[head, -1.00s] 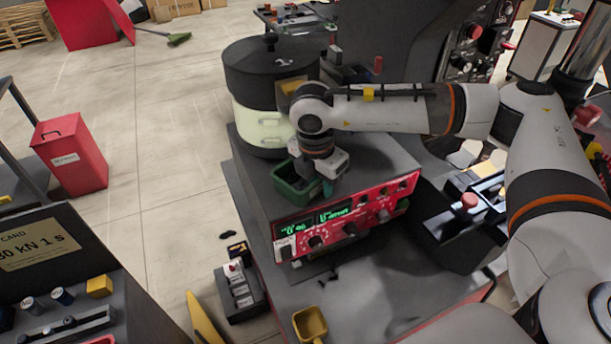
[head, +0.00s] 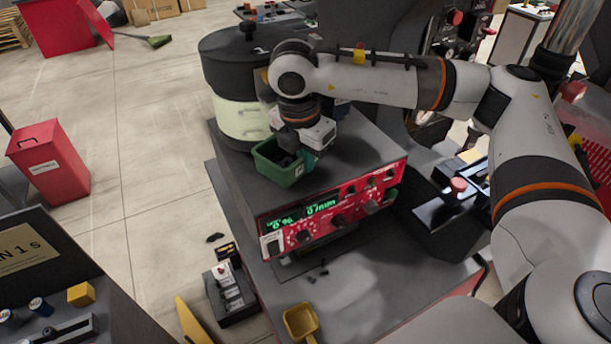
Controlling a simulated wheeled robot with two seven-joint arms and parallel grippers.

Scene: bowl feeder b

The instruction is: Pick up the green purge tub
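The green purge tub (head: 287,173) is a small open-topped box with dark contents, in the head view above the dark top of the feeder machine. My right gripper (head: 288,155) points down at the tub, with its fingers at the tub's rim and inside. It appears shut on the tub, though the fingertips are partly hidden. The tub looks nearly level and seems to hang a little above the machine top; the exact gap is hard to tell. My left gripper is not in view.
A round black-lidded bowl feeder (head: 238,85) stands close behind the tub. The red control panel (head: 340,208) is in front. A yellow scoop (head: 301,322) lies on the lower surface. A red bin (head: 48,162) stands on the floor at left.

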